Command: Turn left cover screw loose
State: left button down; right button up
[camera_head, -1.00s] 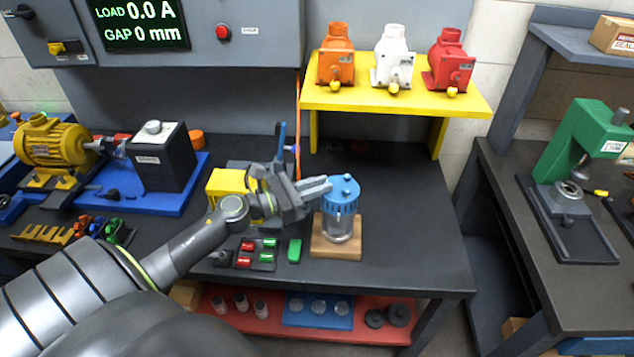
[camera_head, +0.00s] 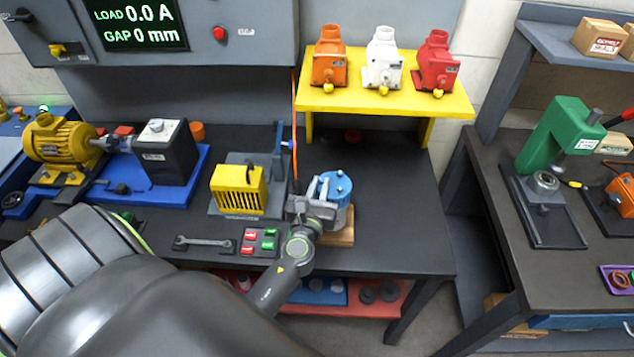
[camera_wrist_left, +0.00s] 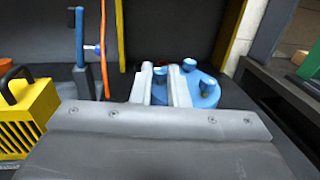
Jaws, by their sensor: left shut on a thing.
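The motor with a blue cover (camera_head: 338,188) stands upright on a wooden block (camera_head: 341,238) on the dark bench. In the left wrist view the blue cover (camera_wrist_left: 205,98) shows two blue knob-like screws, a back one (camera_wrist_left: 188,65) and a right one (camera_wrist_left: 207,86). My left gripper (camera_head: 322,182) reaches in from the front at the cover's left side. Its fingers (camera_wrist_left: 162,84) are shut on the left cover screw (camera_wrist_left: 160,71), which they mostly hide. The motor's lower body is partly hidden by my wrist. My right gripper is not in view.
A yellow box (camera_head: 238,190) and an upright blue lever (camera_head: 279,150) stand left of the motor. A wrench (camera_head: 203,242) and red and green blocks (camera_head: 259,242) lie in front. A yellow shelf (camera_head: 385,102) with three motors is behind. The bench right of the motor is clear.

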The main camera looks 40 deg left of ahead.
pick_arm(q)
jog(key=n+g+y, duration=0.1)
jog(key=n+y+b, duration=0.1)
jog(key=y, duration=0.1)
jog(key=shift+w+d+f+n+g+y, duration=0.2)
jog(key=shift+d+n+g+y, duration=0.1)
jog(key=shift+d+n+g, duration=0.1)
jog(key=shift+w+d+n+g+y+b, duration=0.15)
jog(key=shift+n+g+y+b, duration=0.95)
jog(key=shift+n+g+y, duration=0.55)
jog(key=shift+g+y, duration=0.45)
